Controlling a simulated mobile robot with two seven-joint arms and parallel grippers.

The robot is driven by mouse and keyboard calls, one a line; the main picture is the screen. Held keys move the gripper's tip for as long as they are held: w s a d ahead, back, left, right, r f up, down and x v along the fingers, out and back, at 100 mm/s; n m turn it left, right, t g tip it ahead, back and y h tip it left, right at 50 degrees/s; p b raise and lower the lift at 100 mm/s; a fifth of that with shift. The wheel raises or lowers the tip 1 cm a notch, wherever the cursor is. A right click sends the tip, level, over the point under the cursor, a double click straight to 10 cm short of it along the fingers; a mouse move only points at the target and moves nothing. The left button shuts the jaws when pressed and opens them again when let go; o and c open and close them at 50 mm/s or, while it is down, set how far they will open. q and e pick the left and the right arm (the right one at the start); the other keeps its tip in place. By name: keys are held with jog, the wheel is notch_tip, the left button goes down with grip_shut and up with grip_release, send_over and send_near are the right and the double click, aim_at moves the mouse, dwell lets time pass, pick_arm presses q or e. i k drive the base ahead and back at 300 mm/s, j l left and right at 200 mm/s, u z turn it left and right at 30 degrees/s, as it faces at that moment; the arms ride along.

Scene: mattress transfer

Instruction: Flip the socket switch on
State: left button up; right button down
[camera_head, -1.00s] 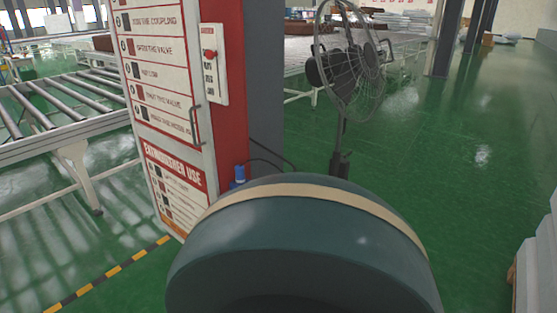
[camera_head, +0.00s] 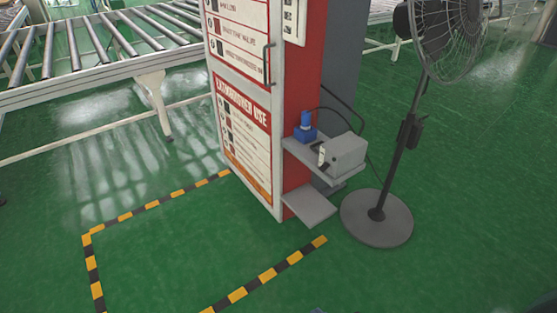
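A grey socket box (camera_head: 347,153) sits on a small grey shelf (camera_head: 309,155) on the side of a red and white cabinet. A small pale piece, perhaps the switch (camera_head: 322,155), shows on the box's left face; I cannot tell its position. A blue plug-like piece (camera_head: 305,127) stands on the shelf to the left of the box, and a dark cable (camera_head: 340,112) runs behind them.
The cabinet (camera_head: 300,80) carries instruction panels. A pedestal fan (camera_head: 376,214) stands on the floor right of the shelf. A roller conveyor (camera_head: 100,55) is at the left. Yellow-black tape (camera_head: 270,274) marks green floor in front, which is clear.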

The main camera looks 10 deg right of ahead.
aim_at(323, 168)
jog(key=z, duration=0.7)
jog(key=i+l+u, duration=0.15)
jog(key=l+u, duration=0.15)
jog(key=i+l+u, duration=0.15)
jog(key=l+u, duration=0.15)
jog(key=i+l+u, duration=0.25)
jog(key=i+j, duration=0.1)
jog(key=i, duration=0.05)
